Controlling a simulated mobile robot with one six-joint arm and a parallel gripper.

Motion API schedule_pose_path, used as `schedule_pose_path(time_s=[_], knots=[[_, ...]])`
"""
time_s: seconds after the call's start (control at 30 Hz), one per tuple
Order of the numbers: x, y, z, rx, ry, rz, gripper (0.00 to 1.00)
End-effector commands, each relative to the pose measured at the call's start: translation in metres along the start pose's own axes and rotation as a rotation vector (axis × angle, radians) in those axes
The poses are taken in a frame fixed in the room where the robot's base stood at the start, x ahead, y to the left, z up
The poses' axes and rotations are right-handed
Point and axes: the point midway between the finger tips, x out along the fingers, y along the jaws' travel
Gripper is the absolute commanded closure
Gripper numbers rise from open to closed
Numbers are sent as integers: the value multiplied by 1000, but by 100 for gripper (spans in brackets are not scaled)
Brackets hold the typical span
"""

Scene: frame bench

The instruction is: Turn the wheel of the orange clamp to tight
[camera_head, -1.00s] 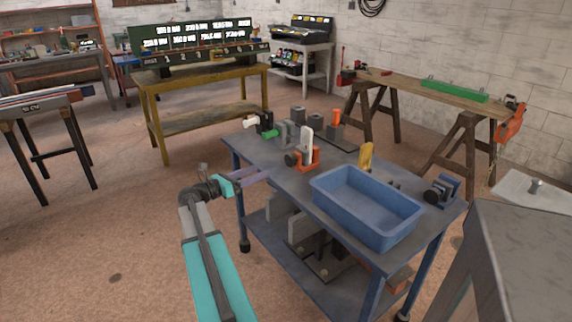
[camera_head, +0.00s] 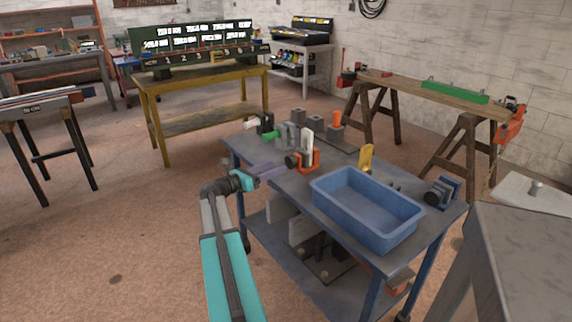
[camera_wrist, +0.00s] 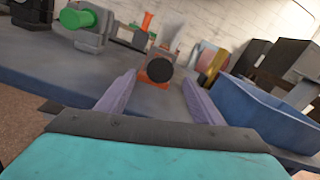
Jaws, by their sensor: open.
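The orange clamp (camera_head: 311,160) stands on the blue bench, with a white upright part and a dark round wheel (camera_head: 291,160) on its near-left side. In the wrist view the orange clamp (camera_wrist: 144,76) is ahead, its dark wheel (camera_wrist: 160,68) facing me, between and beyond my fingers. My gripper (camera_head: 271,171) is open and empty at the bench's left edge, pointing toward the clamp and apart from it. Its two purple fingers (camera_wrist: 160,98) are spread in the wrist view. The wheel's setting cannot be read.
A blue bin (camera_head: 322,193) stands right of the clamp. A green-knobbed grey clamp (camera_head: 271,134) stands to the left and shows large in the wrist view (camera_wrist: 90,38). A yellow piece (camera_head: 366,157) and a blue clamp (camera_head: 443,191) are farther right. Bare bench top lies before the wheel.

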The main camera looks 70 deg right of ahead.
Motion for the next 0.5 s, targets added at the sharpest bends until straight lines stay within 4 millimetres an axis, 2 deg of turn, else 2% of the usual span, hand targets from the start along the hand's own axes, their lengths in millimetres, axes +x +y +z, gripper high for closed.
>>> schedule_pose_path(time_s=[0.3,0.5], knots=[[45,0,0,0,1,-2,40],[62,0,0,0,1,-2,40]])
